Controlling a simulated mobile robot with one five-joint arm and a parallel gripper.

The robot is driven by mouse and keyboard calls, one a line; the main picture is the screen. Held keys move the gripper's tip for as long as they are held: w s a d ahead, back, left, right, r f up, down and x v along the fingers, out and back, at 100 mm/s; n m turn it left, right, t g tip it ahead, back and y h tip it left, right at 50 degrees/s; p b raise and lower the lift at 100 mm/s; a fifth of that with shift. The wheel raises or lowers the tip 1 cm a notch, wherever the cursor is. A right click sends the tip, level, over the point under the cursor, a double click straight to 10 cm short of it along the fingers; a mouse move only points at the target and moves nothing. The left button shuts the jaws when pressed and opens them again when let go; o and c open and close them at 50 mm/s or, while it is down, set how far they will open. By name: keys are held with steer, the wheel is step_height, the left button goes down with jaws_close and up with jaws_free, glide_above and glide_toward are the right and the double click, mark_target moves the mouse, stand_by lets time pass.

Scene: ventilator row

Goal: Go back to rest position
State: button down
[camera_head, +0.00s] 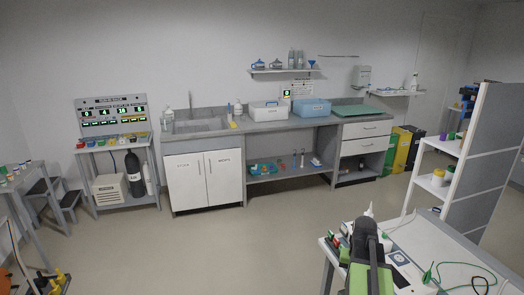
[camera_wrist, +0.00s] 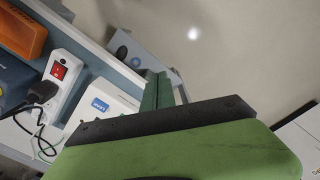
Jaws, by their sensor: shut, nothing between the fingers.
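My arm, green with a dark end, shows at the bottom right of the head view, over the near white table (camera_head: 430,245). In the wrist view my gripper (camera_wrist: 158,90) is shut and empty, with green and dark parts filling the lower middle. It is above the table's edge, apart from the things on the table. A white box with a blue label (camera_wrist: 105,103) lies left of the fingers. A white power strip with a red switch (camera_wrist: 62,75) and a black plug lies farther left.
An orange box (camera_wrist: 22,32) is at the upper left of the wrist view. Green cables (camera_head: 462,272) lie on the table. A sink counter (camera_head: 260,125) lines the back wall. The floor (camera_head: 240,240) between is clear.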

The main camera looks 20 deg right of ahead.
steer(key=w+a+n, duration=0.2)
steer(key=a+n, duration=0.1)
steer(key=a, duration=1.3)
steer(key=w+a+n, duration=0.2)
steer(key=a+n, duration=0.2)
steer(key=a, duration=1.3)
steer(key=shift+w, duration=0.35)
steer(key=shift+a, duration=0.1)
